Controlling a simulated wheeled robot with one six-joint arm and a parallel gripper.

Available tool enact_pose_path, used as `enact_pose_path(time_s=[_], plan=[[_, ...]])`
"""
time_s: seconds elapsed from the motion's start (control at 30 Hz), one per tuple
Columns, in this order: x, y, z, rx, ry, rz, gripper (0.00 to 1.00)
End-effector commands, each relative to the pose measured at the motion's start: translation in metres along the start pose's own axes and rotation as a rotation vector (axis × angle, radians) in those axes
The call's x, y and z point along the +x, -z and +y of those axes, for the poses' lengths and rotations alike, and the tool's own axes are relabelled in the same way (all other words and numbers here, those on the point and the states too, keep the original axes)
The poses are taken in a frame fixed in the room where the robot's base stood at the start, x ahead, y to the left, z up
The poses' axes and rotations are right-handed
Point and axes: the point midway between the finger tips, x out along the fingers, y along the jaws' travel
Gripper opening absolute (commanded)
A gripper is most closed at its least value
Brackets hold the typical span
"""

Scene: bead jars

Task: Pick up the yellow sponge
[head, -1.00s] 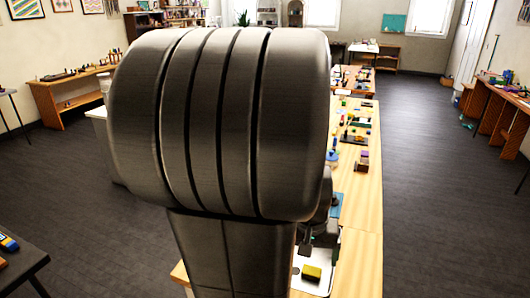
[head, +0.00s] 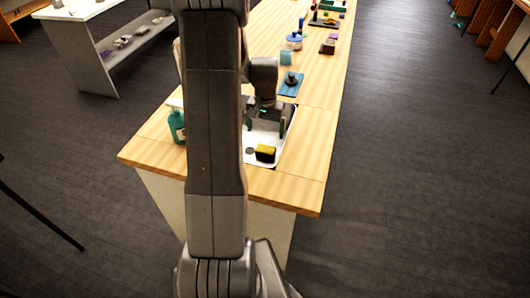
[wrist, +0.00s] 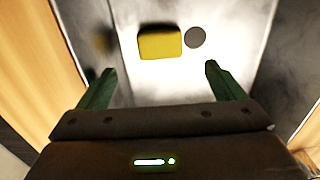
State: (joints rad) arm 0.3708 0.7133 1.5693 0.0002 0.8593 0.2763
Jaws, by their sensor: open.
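The yellow sponge (head: 265,153) has a dark face on one side and lies in the white sink-like basin (head: 283,152) near the front end of the wooden counter.
A round dark drain (wrist: 195,38) is beside the sponge. A teal bottle (head: 177,126) stands on the counter (head: 150,152) to the left, partly behind my arm.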

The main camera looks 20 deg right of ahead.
Motion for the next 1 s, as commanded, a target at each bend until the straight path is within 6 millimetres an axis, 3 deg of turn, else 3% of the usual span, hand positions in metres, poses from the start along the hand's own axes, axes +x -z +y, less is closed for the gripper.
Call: enact_pose_path(time_s=[0.2, 0.47, 0.8, 1.0], plan=[[0.037, -0.001, 0.0, -0.001, -0.001, -0.002, 0.89], [0.053, -0.001, 0.0, -0.001, -0.001, -0.003, 0.89], [0.094, 0.0, 0.0, -0.001, -0.001, -0.002, 0.89], [0.098, 0.001, 0.0, -0.001, 0.0, 0.001, 0.89]])
